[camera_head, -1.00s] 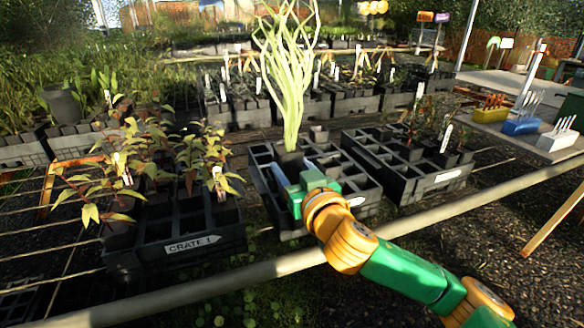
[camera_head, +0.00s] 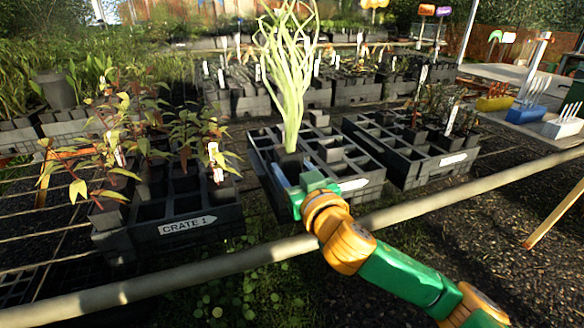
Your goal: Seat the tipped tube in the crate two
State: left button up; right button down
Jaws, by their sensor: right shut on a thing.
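A dark tube (camera_head: 289,160) with long pale green, strap-like leaves stands about upright over the left front part of the middle crate (camera_head: 366,186). My right gripper (camera_head: 292,180) is shut on this tube from the front right. The tube's lower end is hidden by the gripper and crate, so I cannot tell whether it is in a cell. The middle crate is black and has mostly empty cells; its front label is too small to read and is partly near my arm. My left gripper is not in view.
Crate 1 (camera_head: 186,240), with reddish leafy plants, stands to the left. Another black crate (camera_head: 432,172) with small plants stands to the right. A pale rail (camera_head: 235,270) runs across the front. Blue and white label holders (camera_head: 526,112) sit on the right bench.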

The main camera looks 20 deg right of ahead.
jog(key=shift+c, duration=0.5)
grip_release()
jog(key=s, duration=0.4)
jog(key=shift+r, duration=0.1)
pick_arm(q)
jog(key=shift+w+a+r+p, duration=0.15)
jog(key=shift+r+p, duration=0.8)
pick_arm(e)
jog(key=s, duration=0.3)
jog(key=shift+s+d+r, duration=0.1)
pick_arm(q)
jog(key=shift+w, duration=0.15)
